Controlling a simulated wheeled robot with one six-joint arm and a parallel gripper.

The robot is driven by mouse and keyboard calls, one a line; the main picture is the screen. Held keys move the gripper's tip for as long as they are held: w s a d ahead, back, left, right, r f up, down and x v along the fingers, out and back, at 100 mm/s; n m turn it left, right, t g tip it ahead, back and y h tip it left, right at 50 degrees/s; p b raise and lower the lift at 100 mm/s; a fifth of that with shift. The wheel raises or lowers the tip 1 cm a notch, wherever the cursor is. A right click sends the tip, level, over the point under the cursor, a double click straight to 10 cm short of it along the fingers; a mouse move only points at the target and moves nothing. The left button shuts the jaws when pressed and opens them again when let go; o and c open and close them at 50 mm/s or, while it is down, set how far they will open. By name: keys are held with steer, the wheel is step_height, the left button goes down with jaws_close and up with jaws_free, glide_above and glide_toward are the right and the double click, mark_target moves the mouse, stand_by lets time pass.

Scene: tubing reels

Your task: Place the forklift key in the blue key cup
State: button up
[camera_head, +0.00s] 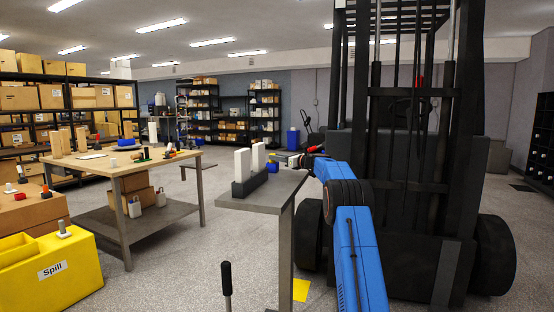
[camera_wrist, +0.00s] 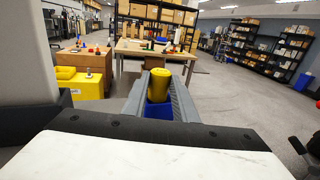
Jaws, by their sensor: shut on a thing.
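The small grey table (camera_head: 262,196) bears a black stand with white upright plates (camera_head: 242,163). The wooden workbench (camera_head: 128,165) holds several small items. A yellow spill bin (camera_head: 50,270) stands at the left. A large black forklift (camera_head: 400,190) fills the right. Grey floor lies open between.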

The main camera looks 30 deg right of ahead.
steer(key=shift+f, duration=0.1)
steer(key=o, duration=1.1)
steer(key=shift+c, duration=0.2)
steer(key=shift+s+d, duration=0.1)
steer(key=shift+s, duration=0.05)
steer(key=v, duration=1.1)
steer(key=shift+s+d, duration=0.15)
steer(key=shift+s, duration=0.15)
